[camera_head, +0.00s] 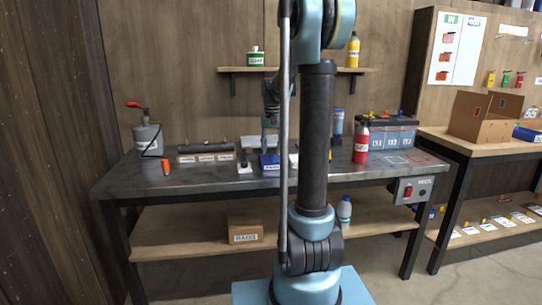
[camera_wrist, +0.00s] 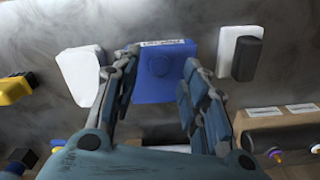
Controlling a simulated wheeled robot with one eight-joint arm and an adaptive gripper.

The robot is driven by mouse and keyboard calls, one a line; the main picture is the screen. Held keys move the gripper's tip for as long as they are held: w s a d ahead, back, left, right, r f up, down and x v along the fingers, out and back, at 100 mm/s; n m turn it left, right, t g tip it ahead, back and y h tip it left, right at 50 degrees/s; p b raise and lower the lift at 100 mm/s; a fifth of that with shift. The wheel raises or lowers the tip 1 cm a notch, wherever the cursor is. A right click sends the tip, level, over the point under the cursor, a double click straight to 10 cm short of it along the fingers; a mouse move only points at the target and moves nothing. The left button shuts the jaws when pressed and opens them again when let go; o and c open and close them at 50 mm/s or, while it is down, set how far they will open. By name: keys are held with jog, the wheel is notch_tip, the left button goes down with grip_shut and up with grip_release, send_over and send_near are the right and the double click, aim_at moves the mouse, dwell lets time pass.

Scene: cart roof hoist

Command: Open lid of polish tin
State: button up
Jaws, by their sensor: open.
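A blue, box-shaped tin (camera_wrist: 163,72) with a round raised disc on its face and a white label along its far edge lies between my fingers in the wrist view. I take it for the polish tin; the label is too small to read surely. In the head view the blue tin (camera_head: 269,161) sits on the grey workbench, partly hidden by my arm. My gripper (camera_wrist: 158,68) is open, with one finger on each side of the tin. The left finger overlaps its edge in the picture; I cannot tell whether either touches.
A white block (camera_wrist: 80,73) stands close left of the tin in the wrist view.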

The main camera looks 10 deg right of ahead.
jog(key=shift+f, duration=1.35)
grip_shut()
jog(key=shift+w+r, duration=0.1)
jog(key=shift+r, duration=0.05)
